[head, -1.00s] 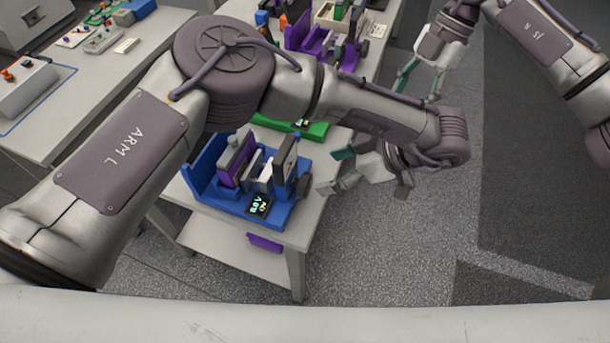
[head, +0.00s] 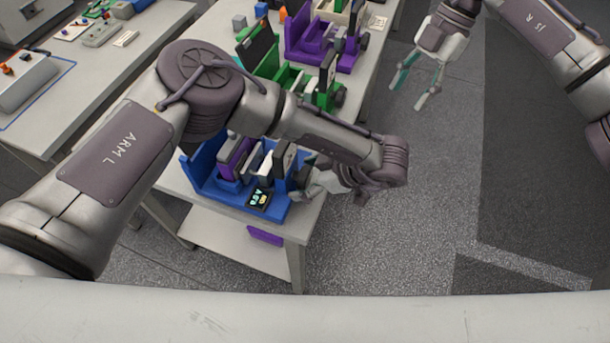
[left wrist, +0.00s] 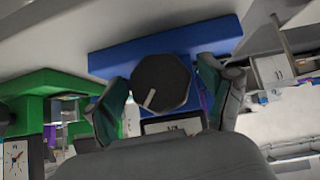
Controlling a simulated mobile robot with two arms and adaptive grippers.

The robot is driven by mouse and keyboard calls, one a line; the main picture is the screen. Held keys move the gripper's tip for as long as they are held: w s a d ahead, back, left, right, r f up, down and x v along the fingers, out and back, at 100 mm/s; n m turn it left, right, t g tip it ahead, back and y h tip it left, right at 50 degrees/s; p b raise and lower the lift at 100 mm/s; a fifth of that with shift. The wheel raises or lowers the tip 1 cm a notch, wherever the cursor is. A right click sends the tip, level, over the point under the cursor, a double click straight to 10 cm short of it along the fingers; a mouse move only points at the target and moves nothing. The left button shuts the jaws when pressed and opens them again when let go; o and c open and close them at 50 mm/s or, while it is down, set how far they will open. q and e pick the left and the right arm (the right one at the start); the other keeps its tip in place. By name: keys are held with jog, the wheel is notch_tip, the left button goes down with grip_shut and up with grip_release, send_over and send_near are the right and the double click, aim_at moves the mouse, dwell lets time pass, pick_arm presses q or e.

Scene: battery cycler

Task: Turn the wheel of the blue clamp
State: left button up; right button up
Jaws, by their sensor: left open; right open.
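The blue clamp (head: 230,194) stands on the near right corner of the table, with a purple block and a small lit display on it. Its dark wheel is at its right side, largely hidden by my left gripper in the head view. In the left wrist view the wheel (left wrist: 160,83) is a dark knob with a pale mark, sitting between my left gripper's fingers. My left gripper (head: 312,180) is open, its fingers either side of the wheel; I cannot tell whether they touch it. My right gripper (head: 412,88) is open and empty over the floor at upper right.
A green clamp (head: 285,75) and a purple clamp (head: 318,45) stand further back on the same table (head: 215,225). A second table (head: 50,125) is at the left with switches and devices. The floor right of the clamp table is clear.

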pick_arm(q)
jog(key=c, duration=1.2)
jog(key=m+g+y, duration=0.1)
jog(key=g, duration=0.2)
jog(key=shift+m, duration=0.4)
jog(key=o, duration=1.2)
jog(key=v, duration=0.7)
jog(key=shift+d, duration=0.25)
jog(key=shift+w+r, duration=0.1)
